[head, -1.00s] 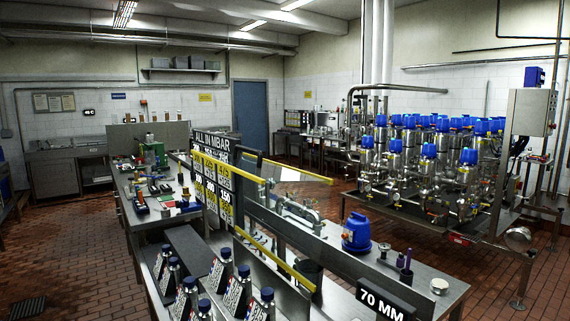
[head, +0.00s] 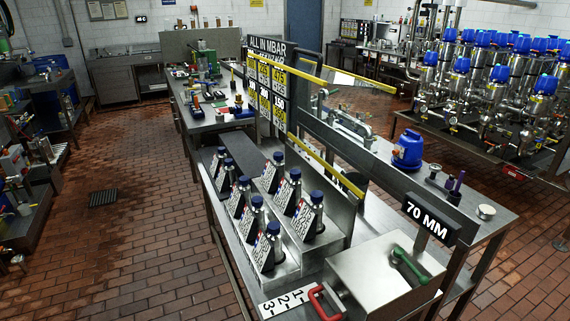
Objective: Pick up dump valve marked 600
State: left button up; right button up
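Several metal dump valves with blue caps and white printed labels stand upright in two rows on a stepped steel rack (head: 338,222) on the bench. The front row includes a near valve (head: 267,247), and the back row includes a near valve (head: 308,216). The label numbers are too small to read, so I cannot tell which one is marked 600. A board headed "ALL IN MBAR" (head: 267,80) with yellow and white number cards stands behind the rack. Neither of my grippers is in view.
The tiled floor (head: 150,245) left of the bench is open, with a drain grate (head: 103,197).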

aim_at(266, 251)
jog(key=i+j+z, duration=0.1)
jog(key=z, duration=0.7)
jog(key=i+j+z, duration=0.1)
jog(key=j+z, duration=0.6)
jog(key=j, duration=0.2)
jog(key=j+z, duration=0.35)
jog(key=j, duration=0.15)
